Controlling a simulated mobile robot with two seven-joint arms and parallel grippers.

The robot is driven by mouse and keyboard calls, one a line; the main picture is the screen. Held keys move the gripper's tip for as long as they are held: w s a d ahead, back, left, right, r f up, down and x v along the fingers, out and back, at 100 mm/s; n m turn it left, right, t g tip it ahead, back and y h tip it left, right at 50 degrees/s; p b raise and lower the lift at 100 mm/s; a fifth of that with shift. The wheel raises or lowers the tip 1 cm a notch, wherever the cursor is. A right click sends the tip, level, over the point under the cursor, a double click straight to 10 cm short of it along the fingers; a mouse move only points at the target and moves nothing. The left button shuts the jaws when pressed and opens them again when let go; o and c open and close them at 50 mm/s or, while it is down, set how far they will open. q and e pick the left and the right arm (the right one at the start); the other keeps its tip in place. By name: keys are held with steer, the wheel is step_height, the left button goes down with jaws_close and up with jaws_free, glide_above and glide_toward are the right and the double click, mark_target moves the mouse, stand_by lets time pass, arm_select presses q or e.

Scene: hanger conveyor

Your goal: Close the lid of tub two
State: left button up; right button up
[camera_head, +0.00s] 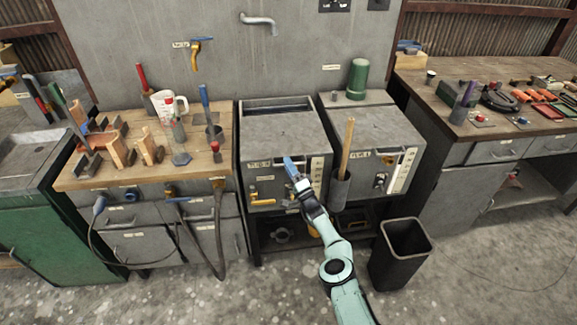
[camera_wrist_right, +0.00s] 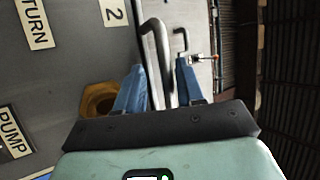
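The left grey tub in the middle of the head view has a flat top panel (camera_head: 285,132), with a long dark opening (camera_head: 278,106) behind it. The front label is too small to read there; the wrist view shows a plate with "2" (camera_wrist_right: 114,13). My right gripper (camera_head: 292,167) is at the upper front edge of this tub. In the right wrist view its blue fingers (camera_wrist_right: 158,82) are apart, with a grey metal bar handle (camera_wrist_right: 150,45) between them and no clear grip on it. My left gripper is not in view.
A second tub (camera_head: 372,130) stands right beside it, with a green cylinder (camera_head: 357,79) at its back. A wooden handle (camera_head: 347,145) rises from a holder close to my right gripper. A black bin (camera_head: 402,252) stands on the floor. Benches flank both sides.

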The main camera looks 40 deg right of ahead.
arm_select(q)
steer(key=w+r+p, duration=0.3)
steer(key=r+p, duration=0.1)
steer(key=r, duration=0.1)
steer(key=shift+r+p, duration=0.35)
steer(key=shift+p, duration=0.05)
arm_select(e)
steer(key=v, duration=1.3)
steer(key=shift+s, duration=0.2)
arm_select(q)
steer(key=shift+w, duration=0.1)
arm_select(e)
steer(key=shift+f, duration=0.1)
